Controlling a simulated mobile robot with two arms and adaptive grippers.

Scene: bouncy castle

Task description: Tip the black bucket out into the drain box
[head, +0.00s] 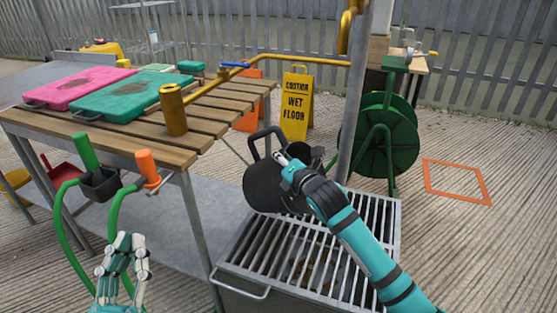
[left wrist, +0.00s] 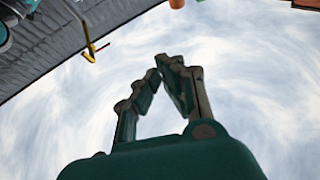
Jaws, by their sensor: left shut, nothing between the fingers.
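The black bucket (head: 264,188) hangs tilted over the drain box (head: 290,277), a grey metal box with a barred grate on top. Its looped handle (head: 255,142) points up and left. My right gripper (head: 281,160) is at the bucket's upper side by the handle and appears shut on it; the exact contact is partly hidden by the gripper and wrist. The inside of the bucket cannot be seen clearly. My left gripper (head: 124,243) is shut and empty at the lower left, away from the bucket. Its closed fingers also show in the left wrist view (left wrist: 167,62).
A slatted wooden table (head: 215,110) stands at the left with pink (head: 80,88) and green (head: 132,93) boards and a brass cylinder (head: 173,110). A metal post (head: 352,110) and green hose reel (head: 385,135) stand behind the drain box. A yellow wet-floor sign (head: 297,100) is further back.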

